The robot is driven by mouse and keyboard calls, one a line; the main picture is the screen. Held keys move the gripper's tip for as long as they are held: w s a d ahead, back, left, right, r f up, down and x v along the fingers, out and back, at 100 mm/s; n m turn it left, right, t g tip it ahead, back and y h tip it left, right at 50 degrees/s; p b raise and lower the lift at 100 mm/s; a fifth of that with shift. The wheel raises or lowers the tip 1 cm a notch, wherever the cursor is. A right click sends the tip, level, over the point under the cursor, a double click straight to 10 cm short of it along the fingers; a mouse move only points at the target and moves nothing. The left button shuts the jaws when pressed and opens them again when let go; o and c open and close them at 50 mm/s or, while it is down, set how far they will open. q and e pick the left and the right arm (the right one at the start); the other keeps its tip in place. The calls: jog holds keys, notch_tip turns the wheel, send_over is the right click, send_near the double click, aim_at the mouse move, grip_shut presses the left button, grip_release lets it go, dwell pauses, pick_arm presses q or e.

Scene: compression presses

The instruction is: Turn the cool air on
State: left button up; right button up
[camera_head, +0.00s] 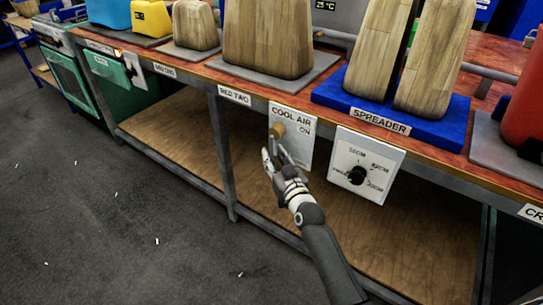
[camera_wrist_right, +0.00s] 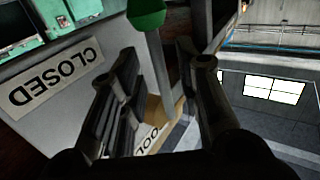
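The COOL AIR panel (camera_head: 305,118) is a pale plate on the front edge of the bench, with "ON" printed at its upper right. A tan knob or lever end (camera_head: 278,130) sticks out from it on the left. My right gripper (camera_head: 272,154) is just below and in front of this knob. In the right wrist view its fingers (camera_wrist_right: 163,68) stand apart, and I see nothing clearly gripped between them. A tan part (camera_wrist_right: 181,104) shows behind the fingers, near partly hidden panel lettering. Contact with the knob cannot be told. My left gripper is not in view.
A white dial panel (camera_head: 363,165) is right of COOL AIR, close to my right arm. Wooden blocks (camera_head: 268,40) and the blue SPREADER base (camera_head: 392,120) stand above. A CLOSED plate (camera_wrist_right: 55,78) and green knob (camera_wrist_right: 147,14) show in the wrist view.

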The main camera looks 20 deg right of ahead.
jog(key=shift+w+a, duration=0.1)
jog(key=shift+w, duration=1.05)
jog(key=shift+c, duration=0.3)
grip_shut()
